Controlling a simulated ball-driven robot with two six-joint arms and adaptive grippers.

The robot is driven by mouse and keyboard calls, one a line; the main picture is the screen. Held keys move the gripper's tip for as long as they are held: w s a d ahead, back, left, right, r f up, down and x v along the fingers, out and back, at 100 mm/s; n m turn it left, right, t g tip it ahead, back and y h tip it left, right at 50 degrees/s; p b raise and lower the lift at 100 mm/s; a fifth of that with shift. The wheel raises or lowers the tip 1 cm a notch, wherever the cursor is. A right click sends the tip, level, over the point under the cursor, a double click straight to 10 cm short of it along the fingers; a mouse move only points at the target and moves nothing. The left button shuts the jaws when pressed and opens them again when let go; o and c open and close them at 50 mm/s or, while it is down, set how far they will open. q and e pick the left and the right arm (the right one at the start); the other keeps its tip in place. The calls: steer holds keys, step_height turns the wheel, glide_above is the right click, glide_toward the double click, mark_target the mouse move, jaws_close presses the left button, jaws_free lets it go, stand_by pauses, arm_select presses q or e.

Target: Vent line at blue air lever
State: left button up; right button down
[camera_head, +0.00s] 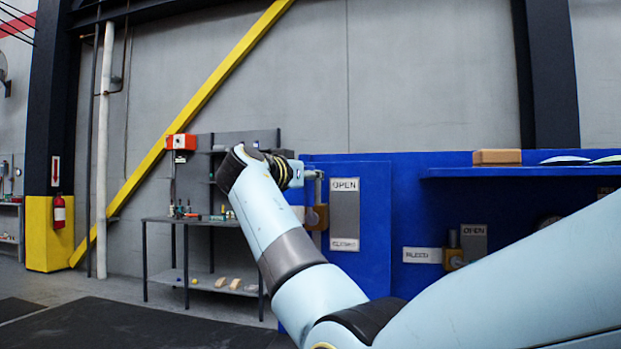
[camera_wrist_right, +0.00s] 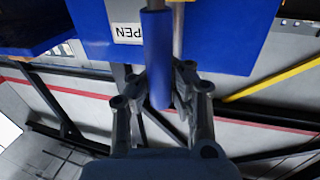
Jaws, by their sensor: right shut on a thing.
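My right arm reaches up across the head view to the left end of the blue panel (camera_head: 362,205). My right gripper (camera_head: 312,174) is there, small and partly hidden by its wrist. In the right wrist view, the gripper (camera_wrist_right: 160,88) has its fingers on both sides of the blue lever handle (camera_wrist_right: 157,45) and is shut on it. In the head view the blue sleeve is hard to make out; a brass-coloured valve body (camera_head: 317,217) shows below the gripper. A grey plate (camera_head: 344,214) marked OPEN at its top stands just right of the valve. My left gripper is not in view.
A second brass valve (camera_head: 453,257) sits farther right, beside a white label (camera_head: 422,255) and another OPEN plate (camera_head: 474,240). A blue shelf (camera_head: 520,171) holds a tan box (camera_head: 497,157). A grey workbench (camera_head: 185,219) with small items stands behind, left of my arm.

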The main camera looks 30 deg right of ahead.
steer(key=shift+f, duration=0.25)
